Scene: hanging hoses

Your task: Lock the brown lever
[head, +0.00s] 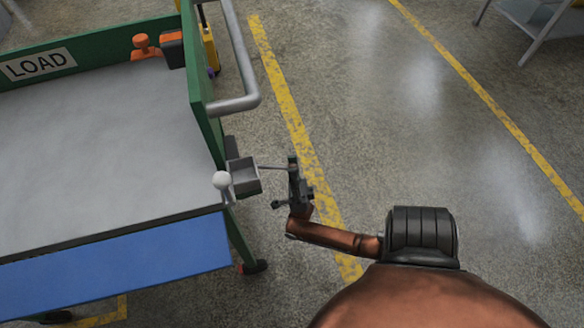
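No brown lever can be made out clearly. A lever with a pale ball knob (222,181) stands upright at the right front corner of the cart, beside a grey box-shaped bracket (243,175). My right gripper (281,187) is just right of the bracket, over the floor, with its dark fingers spread apart and nothing seen between them. A thin grey rod (272,168) runs between the bracket and the gripper's upper part; I cannot tell whether they touch. My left gripper is out of view.
The cart has a grey top (100,150), green walls, a LOAD sign (38,64) and a blue front panel (110,268). A grey tube handle (246,60) sticks out on its right. An orange knob (142,44) sits at the back. Open floor lies right.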

